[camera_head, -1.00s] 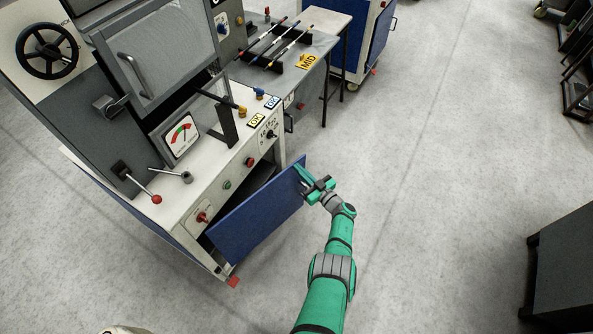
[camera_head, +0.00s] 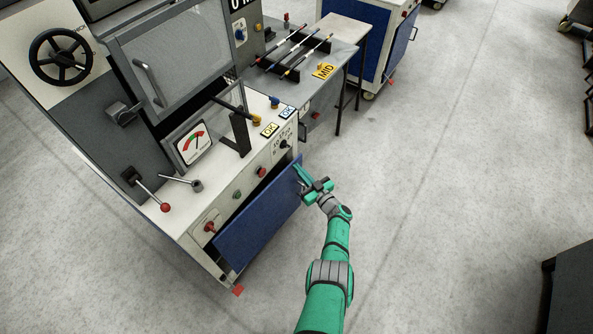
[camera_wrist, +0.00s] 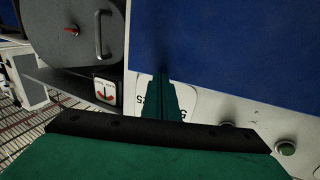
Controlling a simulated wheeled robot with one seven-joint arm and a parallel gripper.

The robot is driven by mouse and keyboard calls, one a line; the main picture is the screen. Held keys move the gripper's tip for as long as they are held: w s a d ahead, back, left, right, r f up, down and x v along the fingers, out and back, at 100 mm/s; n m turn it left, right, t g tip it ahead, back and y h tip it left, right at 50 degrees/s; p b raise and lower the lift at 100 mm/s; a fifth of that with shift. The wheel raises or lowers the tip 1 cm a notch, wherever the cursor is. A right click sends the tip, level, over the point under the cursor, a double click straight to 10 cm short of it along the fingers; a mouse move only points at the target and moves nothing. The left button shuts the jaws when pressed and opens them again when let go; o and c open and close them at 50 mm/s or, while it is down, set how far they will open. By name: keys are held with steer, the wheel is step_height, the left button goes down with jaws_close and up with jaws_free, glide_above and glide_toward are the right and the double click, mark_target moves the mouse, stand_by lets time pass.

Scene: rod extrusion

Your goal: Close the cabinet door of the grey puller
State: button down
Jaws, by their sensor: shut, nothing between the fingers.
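The blue cabinet door (camera_head: 258,218) hangs on the front of the grey and white puller (camera_head: 225,190) and stands slightly open. A narrow dark gap shows along its top edge in the head view. My gripper (camera_head: 299,172) is shut and empty at the outer face of the door, near its upper right corner. I cannot tell if the fingertips touch it. In the wrist view the blue door (camera_wrist: 240,45) fills the upper right, and my shut green fingers (camera_wrist: 160,85) point at it.
A table with rods (camera_head: 335,55) stands behind, beside a second blue cabinet (camera_head: 375,45). The floor to the right is clear up to a dark box (camera_head: 575,285).

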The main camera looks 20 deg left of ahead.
steer(key=shift+d, duration=0.2)
steer(key=s+d, duration=0.4)
steer(key=d, duration=0.9)
steer(key=s+a+m+t+h, duration=0.25)
steer(key=s+a+t, duration=0.25)
steer(key=s+a, duration=0.35)
steer(key=s+r+m+t+h, duration=0.3)
steer(key=s+m+h, duration=0.15)
steer(key=s, duration=0.65)
steer(key=s+d+r+m+g+h, duration=0.1)
steer(key=s+d+r+m+h, duration=0.2)
steer(key=s, duration=0.7)
steer(key=s+d+r+m+h, duration=0.1)
steer(key=s+d+r+h, duration=0.3)
steer(key=s, duration=0.6)
steer(key=s+d+r+g, duration=0.2)
steer(key=s+d+r, duration=0.5)
steer(key=s+r, duration=0.3)
step_height(320, 180, up, 3)
steer(key=shift+s+d+r+h, duration=0.15)
steer(key=shift+s+h, duration=0.05)
steer(key=shift+h, duration=0.1)
